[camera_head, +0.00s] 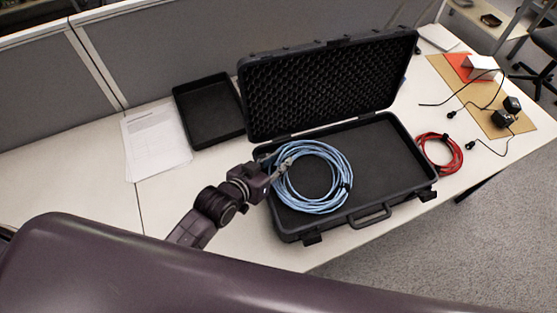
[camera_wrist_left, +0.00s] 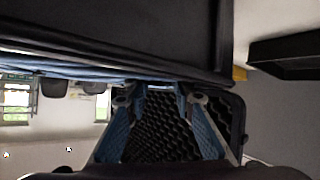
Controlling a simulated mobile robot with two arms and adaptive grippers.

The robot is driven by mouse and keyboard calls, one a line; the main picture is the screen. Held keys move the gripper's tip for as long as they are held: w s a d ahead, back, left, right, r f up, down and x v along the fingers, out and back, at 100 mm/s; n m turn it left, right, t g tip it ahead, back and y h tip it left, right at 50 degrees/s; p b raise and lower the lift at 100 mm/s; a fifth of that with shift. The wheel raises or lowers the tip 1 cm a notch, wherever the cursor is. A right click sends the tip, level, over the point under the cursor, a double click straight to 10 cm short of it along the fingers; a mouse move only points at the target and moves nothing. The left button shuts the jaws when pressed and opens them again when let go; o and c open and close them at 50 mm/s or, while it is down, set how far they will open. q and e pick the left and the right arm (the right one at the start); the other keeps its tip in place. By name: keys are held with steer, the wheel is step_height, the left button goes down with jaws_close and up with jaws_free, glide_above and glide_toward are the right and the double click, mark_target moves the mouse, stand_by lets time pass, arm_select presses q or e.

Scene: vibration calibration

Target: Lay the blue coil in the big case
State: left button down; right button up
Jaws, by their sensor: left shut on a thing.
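The blue coil (camera_head: 344,168) is over the left half of the open big case (camera_head: 385,152). Its left side is close to the case's left wall. I cannot tell whether it rests on the case floor or hangs just above it. My left gripper (camera_head: 283,166) reaches in from the left and is shut on the coil's left side. In the left wrist view my left gripper (camera_wrist_left: 158,92) shows its two fingers, with part of the blue coil (camera_wrist_left: 60,69) as a strip beside them. My right gripper is not in view.
The case lid (camera_head: 330,85) stands open at the back with dark foam. A red coil (camera_head: 457,160) lies right of the case. A black tray (camera_head: 208,110) and papers (camera_head: 155,140) lie to the left. Black cabled devices (camera_head: 505,115) lie at the far right. The table's front edge is close.

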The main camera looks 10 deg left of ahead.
arm_select(q)
steer(key=shift+r, duration=0.15)
steer(key=c, duration=1.6)
jaws_free()
steer(key=shift+b+v, duration=0.45)
steer(key=shift+v, duration=5.5)
